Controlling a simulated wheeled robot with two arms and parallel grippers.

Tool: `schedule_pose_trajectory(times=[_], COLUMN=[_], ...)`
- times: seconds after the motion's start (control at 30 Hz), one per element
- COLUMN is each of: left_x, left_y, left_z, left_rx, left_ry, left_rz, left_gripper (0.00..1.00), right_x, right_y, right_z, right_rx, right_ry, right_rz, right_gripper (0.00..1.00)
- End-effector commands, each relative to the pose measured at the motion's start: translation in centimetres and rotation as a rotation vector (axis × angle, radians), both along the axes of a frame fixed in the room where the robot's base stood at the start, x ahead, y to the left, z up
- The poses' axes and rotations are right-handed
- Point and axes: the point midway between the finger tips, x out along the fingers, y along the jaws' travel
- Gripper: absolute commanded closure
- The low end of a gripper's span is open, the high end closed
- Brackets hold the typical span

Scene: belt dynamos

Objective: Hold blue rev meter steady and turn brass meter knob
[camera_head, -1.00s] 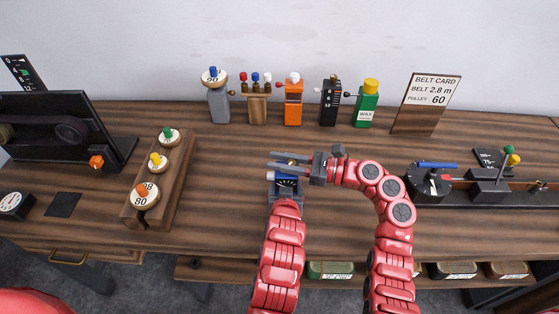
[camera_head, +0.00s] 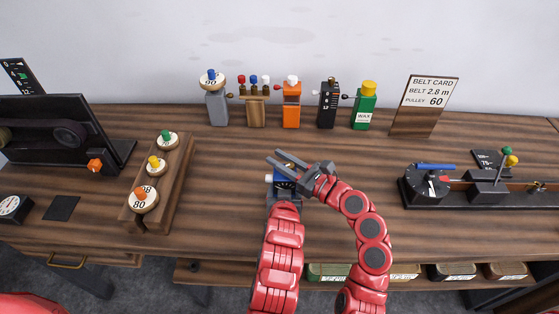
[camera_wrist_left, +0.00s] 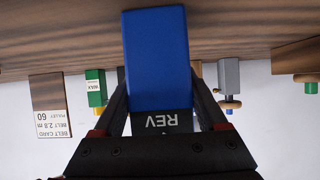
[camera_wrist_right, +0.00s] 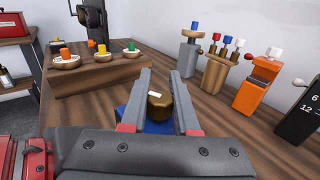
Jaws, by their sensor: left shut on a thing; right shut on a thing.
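The blue rev meter (camera_head: 279,177) is over the middle of the bench, largely covered by my grippers in the head view. In the left wrist view the meter (camera_wrist_left: 157,60), marked REV, sits between the fingers of my left gripper (camera_wrist_left: 159,88), which is shut on it. My right gripper (camera_head: 275,157) crosses over the meter from the right, its fingers pointing up and left. In the right wrist view the brass knob (camera_wrist_right: 159,107) stands on top of the meter (camera_wrist_right: 130,113), between the fingers of my right gripper (camera_wrist_right: 160,75), which is shut on it.
A wooden rack (camera_head: 176,190) with several knobbed discs stands left of the meter. Small coloured devices, such as an orange one (camera_head: 291,112), line the back with a belt card (camera_head: 428,104). A black dial rig (camera_head: 428,186) is at right. Bench between is clear.

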Motion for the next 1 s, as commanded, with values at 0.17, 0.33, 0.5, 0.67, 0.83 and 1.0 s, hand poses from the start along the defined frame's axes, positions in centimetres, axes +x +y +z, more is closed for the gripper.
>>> schedule_pose_trajectory(times=[0.17,0.33,0.5,0.67,0.83,1.0], left_x=[-0.04,-0.04,-0.03,-0.03,-0.03,-0.04], left_y=[-0.21,-0.22,-0.22,-0.22,-0.21,-0.18], left_z=[-0.15,-0.15,-0.14,-0.13,-0.12,-0.13], left_rx=[0.0,0.0,0.0,-0.001,-0.001,-0.001], left_ry=[0.003,0.003,0.003,0.003,0.003,0.003], left_rz=[-0.006,-0.006,-0.006,-0.005,-0.005,-0.004], left_gripper=[1.0,1.0,1.0,1.0,1.0,1.0], right_x=[-0.13,-0.06,-0.05,-0.06,0.0,0.06], right_y=[0.2,0.08,0.05,0.06,-0.02,-0.12], right_z=[-0.18,-0.13,-0.12,-0.12,-0.09,-0.05], right_rx=[0.005,0.004,0.003,0.004,0.003,0.003], right_ry=[0.006,0.005,0.005,0.005,0.004,0.003], right_rz=[-0.046,-0.068,-0.071,-0.07,-0.073,-0.076], right_gripper=[1.0,1.0,1.0,1.0,0.44,0.41])
